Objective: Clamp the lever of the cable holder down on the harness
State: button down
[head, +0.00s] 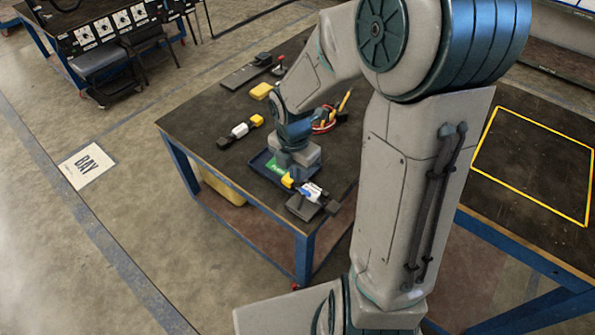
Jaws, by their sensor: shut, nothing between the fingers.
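My gripper (298,168) points down over the table's near part, seen from behind and above; its fingers are small and mostly hidden below its grey body. Just below and right of it sits a small fixture (303,207) with a dark plate, a white and blue middle, a yellow end and a black block. It may be the cable holder; I cannot make out its lever or whether the gripper touches it. A bundle with red and dark strands (324,125) lies behind my wrist, partly hidden; I cannot tell whether it is the harness.
The dark table (205,120) has blue legs. A blue tray (262,166) with a green item lies beside the gripper. Another table (535,165) with a yellow outline stands right.

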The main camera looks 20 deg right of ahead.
jog(key=b, duration=0.2)
send_near(303, 197)
notch_tip(303, 197, down, 3)
jog(key=s+a, duration=0.2)
jog(key=shift+w+d+f, duration=0.55)
jog(key=shift+w+f, duration=0.1)
jog(key=shift+w, duration=0.05)
jog(key=shift+w+d+f, duration=0.35)
jog(key=shift+d+f, duration=0.1)
jog(key=shift+r, duration=0.1)
